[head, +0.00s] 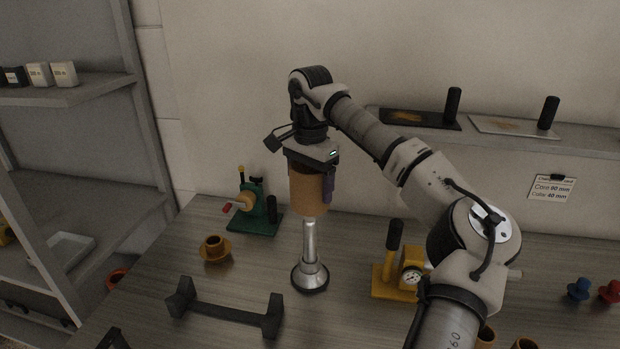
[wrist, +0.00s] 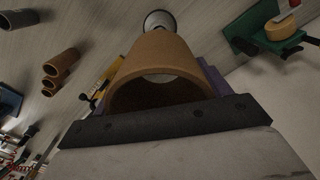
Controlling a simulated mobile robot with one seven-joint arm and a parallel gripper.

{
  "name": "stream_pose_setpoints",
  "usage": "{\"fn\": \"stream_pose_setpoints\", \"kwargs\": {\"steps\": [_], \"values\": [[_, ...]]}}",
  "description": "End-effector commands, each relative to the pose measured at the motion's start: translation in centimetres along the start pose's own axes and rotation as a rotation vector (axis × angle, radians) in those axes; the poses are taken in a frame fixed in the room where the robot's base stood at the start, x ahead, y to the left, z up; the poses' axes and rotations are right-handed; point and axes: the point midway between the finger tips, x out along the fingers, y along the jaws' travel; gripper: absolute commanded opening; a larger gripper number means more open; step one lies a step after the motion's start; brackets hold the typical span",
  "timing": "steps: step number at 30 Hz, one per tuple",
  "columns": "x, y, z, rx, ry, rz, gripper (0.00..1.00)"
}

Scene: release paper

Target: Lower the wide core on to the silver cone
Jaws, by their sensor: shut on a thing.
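The wide core (head: 308,194) is a brown cardboard tube, held upright in my gripper (head: 313,184). My gripper is shut on it, with purple pads at its sides. The silver cone (head: 310,257) stands upright on the table on a dark round base, directly below the core in the head view. The core's lower edge appears at or just above the cone's tip; I cannot tell whether they touch. In the wrist view the core (wrist: 158,52) fills the middle, and the cone's round base (wrist: 160,20) shows beyond it. The cone's tip is hidden there.
A green device (head: 258,215) stands behind left, with a flanged brown collar (head: 214,249) in front of it. A black stand (head: 225,313) lies front left. A yellow gauge device (head: 396,278) stands close right of the cone. Wall shelf (head: 500,135) lies behind my arm.

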Motion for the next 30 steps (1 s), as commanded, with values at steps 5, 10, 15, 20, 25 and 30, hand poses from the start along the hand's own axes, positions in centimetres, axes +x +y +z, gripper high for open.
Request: {"fn": "stream_pose_setpoints", "kwargs": {"steps": [5,10,15,20,25,30], "values": [[1.9,0.0,0.0,0.000,0.001,0.000,0.51],[2.8,0.0,0.0,0.000,0.001,0.000,0.51],[2.8,0.0,0.0,0.000,0.001,0.000,0.51],[2.8,0.0,0.0,0.000,0.001,0.000,0.51],[2.8,0.0,0.0,0.000,0.001,0.000,0.51],[2.7,0.0,0.0,0.000,0.001,0.000,0.51]]}}
